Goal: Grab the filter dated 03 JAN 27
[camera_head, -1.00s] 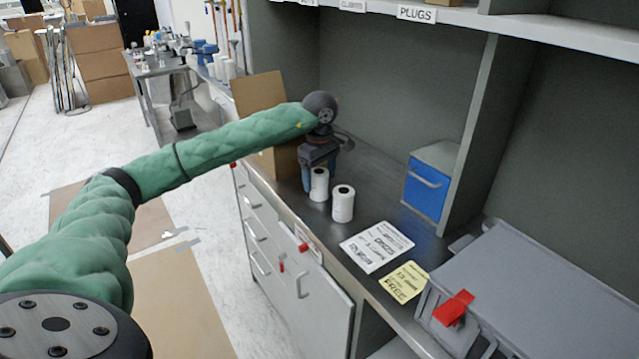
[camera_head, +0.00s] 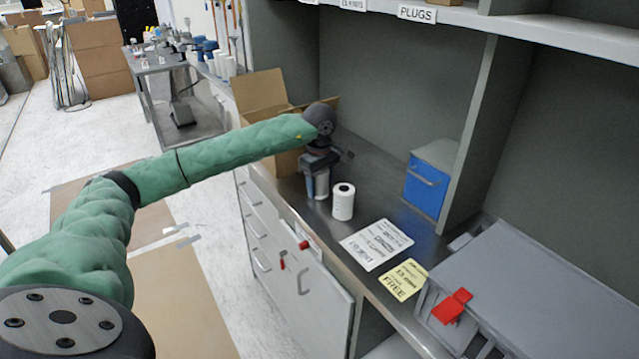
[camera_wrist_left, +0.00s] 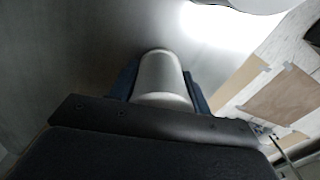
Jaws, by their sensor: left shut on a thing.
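My left gripper (camera_head: 317,186) reaches down onto the metal counter and is shut on a white cylindrical filter (camera_head: 322,186), its blue fingers on either side. The held filter (camera_wrist_left: 162,78) also shows in the left wrist view between the fingers (camera_wrist_left: 160,85). I cannot read a date on it. A second white filter (camera_head: 343,202) with a dark hole in its top stands upright on the counter, just to the right of the gripper. No date is readable on it either. My right gripper is not in view.
An open cardboard box (camera_head: 262,92) stands behind the gripper. A white printed sheet (camera_head: 376,244) and a yellow note (camera_head: 403,279) lie nearer on the counter. A blue-fronted drawer box (camera_head: 426,186) stands by the shelf divider. A grey bin with a red latch (camera_head: 452,306) is at the right.

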